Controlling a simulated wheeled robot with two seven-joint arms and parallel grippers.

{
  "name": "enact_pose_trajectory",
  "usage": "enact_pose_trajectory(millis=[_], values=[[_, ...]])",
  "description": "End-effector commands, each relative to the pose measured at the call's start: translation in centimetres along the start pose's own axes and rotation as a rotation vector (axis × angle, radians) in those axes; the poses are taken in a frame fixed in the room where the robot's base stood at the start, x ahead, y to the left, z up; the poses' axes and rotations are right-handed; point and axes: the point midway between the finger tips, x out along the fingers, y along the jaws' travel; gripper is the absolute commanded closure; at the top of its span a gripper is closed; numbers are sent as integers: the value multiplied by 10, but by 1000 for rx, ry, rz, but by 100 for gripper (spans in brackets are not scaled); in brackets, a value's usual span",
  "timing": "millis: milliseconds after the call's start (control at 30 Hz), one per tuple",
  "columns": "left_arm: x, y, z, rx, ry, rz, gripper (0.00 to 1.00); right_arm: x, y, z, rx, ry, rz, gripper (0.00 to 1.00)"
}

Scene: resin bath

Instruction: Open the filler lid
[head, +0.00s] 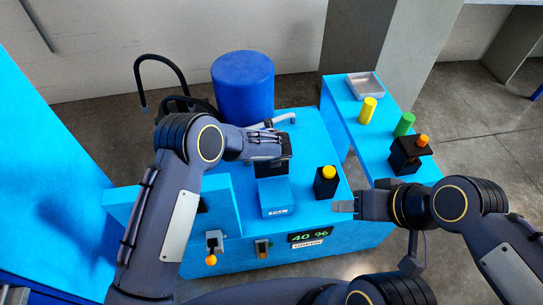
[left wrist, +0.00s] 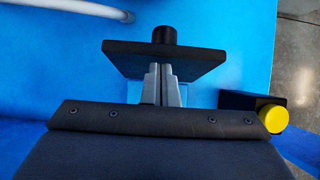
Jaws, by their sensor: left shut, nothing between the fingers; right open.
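The filler lid appears to be the dark square plate (left wrist: 185,62) with a black round knob (left wrist: 164,35) in the left wrist view. It lies just past my left gripper's fingertips (left wrist: 161,85), which are shut with nothing between them. The fingers overlap its near edge; I cannot tell whether they touch it or how far it is tilted. In the head view my left arm mostly covers this spot, above a blue block (head: 275,197) on the blue bath unit (head: 312,130). My right gripper (head: 343,208) is open and empty, near the unit's right front edge.
A black box with a yellow button (head: 328,173) stands between the grippers. The front has a 40 % display (head: 308,236) and an orange-tipped lever (head: 211,259). A side table holds a metal tray (head: 365,85), yellow (head: 367,110) and green (head: 404,124) cylinders. A blue drum (head: 243,85) stands behind.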

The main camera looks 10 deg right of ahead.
Motion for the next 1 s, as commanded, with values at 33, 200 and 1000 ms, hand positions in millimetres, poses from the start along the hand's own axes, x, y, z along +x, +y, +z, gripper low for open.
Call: enact_pose_trajectory(millis=[33,200,1000], values=[[0,0,0,0,0,0,100,0,0,0,0,0,0,50],[-4,0,0,0,-1,-1,100,1,0,0,0,0,0,50],[-97,25,16,-137,7,11,100,9,4,5,0,0,0,50]])
